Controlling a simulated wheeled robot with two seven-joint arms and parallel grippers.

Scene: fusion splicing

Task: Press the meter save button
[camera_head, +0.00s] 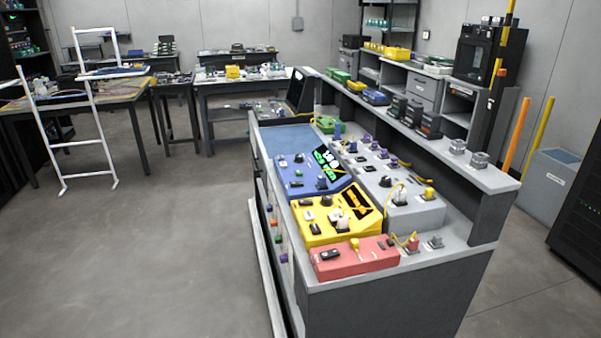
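Several coloured devices stand on a grey workbench (444,264). A blue device (296,184) has a lit green display and dark knobs. In front of it is a yellow device (320,232) with a dark, amber-marked screen and dark and white controls. A red box (350,262) with dark controls sits at the near end. I cannot tell which of these is the meter, and the save button is too small to make out. Neither of my grippers is in view.
A raised shelf (475,180) runs along the bench's right side, holding small boxes and connectors. A white frame rack (92,120) and work tables stand at the back left. A grey bin (548,190) stands right. The floor (150,260) left of the bench is clear.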

